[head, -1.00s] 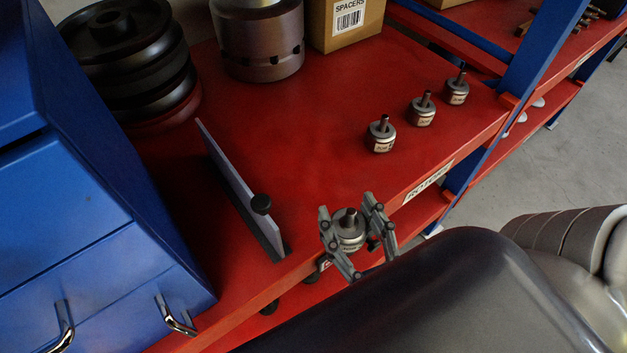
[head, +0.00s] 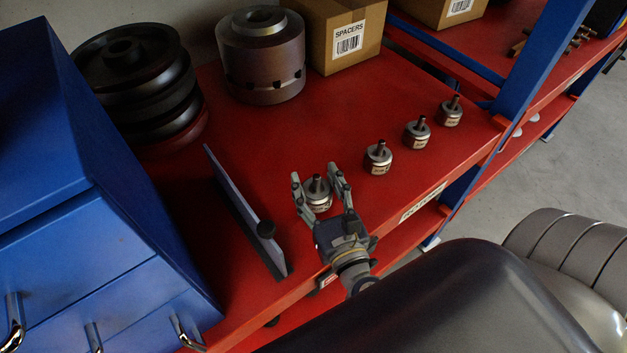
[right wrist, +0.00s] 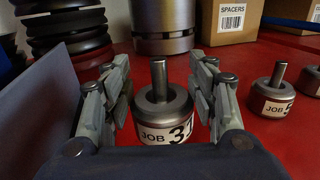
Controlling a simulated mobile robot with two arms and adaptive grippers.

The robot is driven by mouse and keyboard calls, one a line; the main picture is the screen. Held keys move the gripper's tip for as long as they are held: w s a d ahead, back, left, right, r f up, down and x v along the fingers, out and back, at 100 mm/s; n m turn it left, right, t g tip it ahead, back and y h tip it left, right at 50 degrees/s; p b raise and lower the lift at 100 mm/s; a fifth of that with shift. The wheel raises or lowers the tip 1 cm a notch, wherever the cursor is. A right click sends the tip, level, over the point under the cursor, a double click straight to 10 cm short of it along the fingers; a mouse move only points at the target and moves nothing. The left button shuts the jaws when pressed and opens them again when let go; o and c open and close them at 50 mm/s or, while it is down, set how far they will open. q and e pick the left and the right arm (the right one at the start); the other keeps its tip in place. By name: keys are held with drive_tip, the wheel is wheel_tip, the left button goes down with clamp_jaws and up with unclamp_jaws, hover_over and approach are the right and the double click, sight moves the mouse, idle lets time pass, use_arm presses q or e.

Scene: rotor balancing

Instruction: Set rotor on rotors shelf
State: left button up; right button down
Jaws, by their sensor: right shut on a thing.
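The rotor (head: 317,196) is a small steel cylinder with an upright shaft. In the right wrist view the rotor (right wrist: 163,118) carries a label reading JOB and 31. My right gripper (head: 316,180) is shut on it, one finger on each side, over the front part of the red shelf (head: 330,120). The rotor is upright; I cannot tell whether its base touches the shelf. The shelf's front edge has a partly hidden label (head: 423,201). My left gripper is not in view.
Three similar rotors stand in a row to the right: the near (head: 378,158), middle (head: 417,134) and far one (head: 450,112). A grey upright divider (head: 245,215) is close on the left. Behind stand black discs (head: 150,100), a large metal cylinder (head: 262,60) and a SPACERS box (head: 335,45).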

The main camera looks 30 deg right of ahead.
sight(314, 189)
drive_tip(key=shift+w+r, duration=0.1)
drive_tip(key=shift+w, duration=0.4)
drive_tip(key=shift+w+d, duration=0.1)
drive_tip(key=shift+w, duration=0.2)
drive_tip(key=shift+w+f+b, duration=0.1)
drive_tip(key=shift+f+b, duration=0.45)
drive_tip(key=shift+f, duration=1.25)
drive_tip(key=shift+f, duration=0.1)
drive_tip(key=c, duration=0.6)
unclamp_jaws()
drive_tip(key=shift+f, duration=0.15)
drive_tip(key=shift+c, duration=0.2)
drive_tip(key=s+b, duration=0.1)
drive_tip(key=s, duration=0.2)
drive_tip(key=s+a+b, duration=0.1)
drive_tip(key=s+b, duration=0.1)
drive_tip(key=s, duration=0.2)
drive_tip(key=s+b, duration=0.1)
drive_tip(key=s, duration=0.3)
drive_tip(key=shift+a, duration=0.4)
drive_tip(key=shift+s+a+b, duration=0.1)
drive_tip(key=shift+s+b, duration=0.25)
drive_tip(key=shift+s, duration=0.2)
